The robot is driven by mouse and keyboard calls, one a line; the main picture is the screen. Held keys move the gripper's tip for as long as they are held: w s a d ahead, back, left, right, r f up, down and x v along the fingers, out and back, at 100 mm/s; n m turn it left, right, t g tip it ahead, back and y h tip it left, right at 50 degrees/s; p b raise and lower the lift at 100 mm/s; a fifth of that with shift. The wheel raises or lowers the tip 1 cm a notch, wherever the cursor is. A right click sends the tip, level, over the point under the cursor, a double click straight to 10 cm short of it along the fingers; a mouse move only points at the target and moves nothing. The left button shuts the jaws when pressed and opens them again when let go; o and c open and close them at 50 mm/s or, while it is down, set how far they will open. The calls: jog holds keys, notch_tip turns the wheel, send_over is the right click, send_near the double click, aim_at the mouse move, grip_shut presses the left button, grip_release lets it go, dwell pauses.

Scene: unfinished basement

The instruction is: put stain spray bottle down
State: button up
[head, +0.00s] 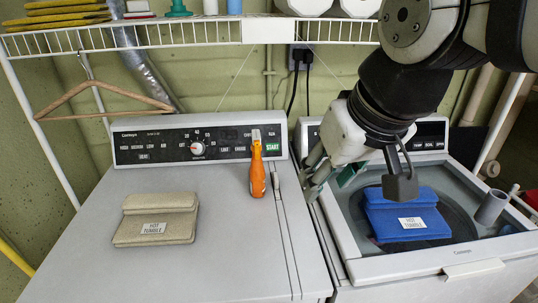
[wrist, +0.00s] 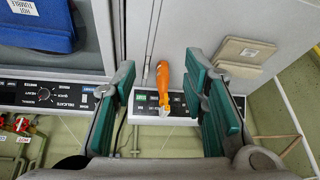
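An orange bottle-like thing (head: 257,172) with a grey-white top stands at the back right of the left machine's top, in front of its control panel. I take it for the stain spray bottle, though its form is hard to make out. It also shows in the wrist view (wrist: 163,78), between my fingers in the picture but beyond them. My gripper (head: 322,180) hangs to its right, over the gap between the two machines. In the wrist view the green-padded fingers (wrist: 160,95) are wide apart, with nothing held between them.
A tan pouch (head: 158,218) labelled "HOT TUMBLE" lies on the left machine's top (head: 215,265), which has clear room in front. A wire shelf (head: 190,36) and wooden hanger (head: 100,97) are above.

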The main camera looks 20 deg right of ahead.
jog(key=s, duration=0.1)
jog(key=s+f, duration=0.2)
jog(key=s, duration=0.1)
jog(key=shift+f, duration=0.25)
